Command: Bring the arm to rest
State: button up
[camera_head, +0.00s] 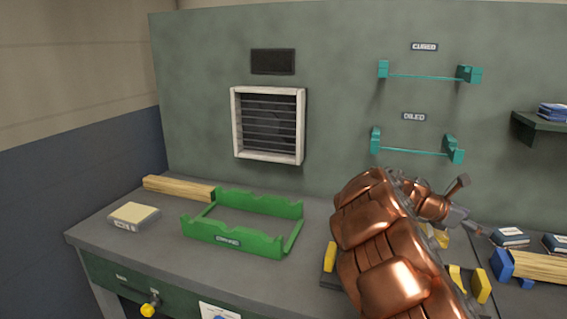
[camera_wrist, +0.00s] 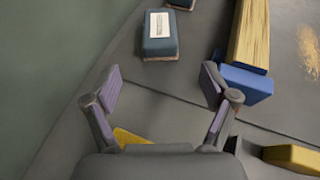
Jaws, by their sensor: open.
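My copper-coloured arm (camera_head: 385,245) reaches over the right part of the grey bench (camera_head: 285,285). In the wrist view my gripper (camera_wrist: 160,85) is open, its two purple-padded fingers apart with nothing between them but bare bench top. In the head view the gripper (camera_head: 474,228) points right, above the bench and left of a dark blue block with a white label (camera_head: 510,237). That block also shows beyond the fingers in the wrist view (camera_wrist: 160,44). The arm hides part of the bench and some yellow pieces.
An empty green rack (camera_head: 232,239) stands on the bench's left half, near a pale-topped block (camera_head: 134,216) and a wooden length (camera_head: 178,188). A wooden piece (camera_wrist: 252,35) rests in a blue holder (camera_wrist: 245,84). Teal wall brackets (camera_head: 468,74) hang behind.

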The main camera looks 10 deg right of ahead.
jog(key=s+a+r+m+y+p, duration=0.5)
jog(key=s+a+m, duration=0.4)
jog(key=a, duration=0.4)
jog(key=s+a+m+y+p, duration=0.2)
jog(key=s+a, duration=0.4)
jog(key=a, duration=0.5)
jog(key=s+a+f+m+y+p, duration=0.1)
jog(key=s+a+m+y+p, duration=0.1)
jog(key=s+a, duration=0.4)
jog(key=s+a+f+m+y+p, duration=0.1)
jog(key=s+a+y, duration=0.3)
jog(key=a, duration=1.2)
jog(key=s+m+p, duration=0.1)
jog(key=s, duration=0.2)
jog(key=shift+m+t+p, duration=0.35)
jog(key=shift+m+t, duration=0.05)
jog(key=shift+f, duration=0.1)
jog(key=shift+c, duration=0.3)
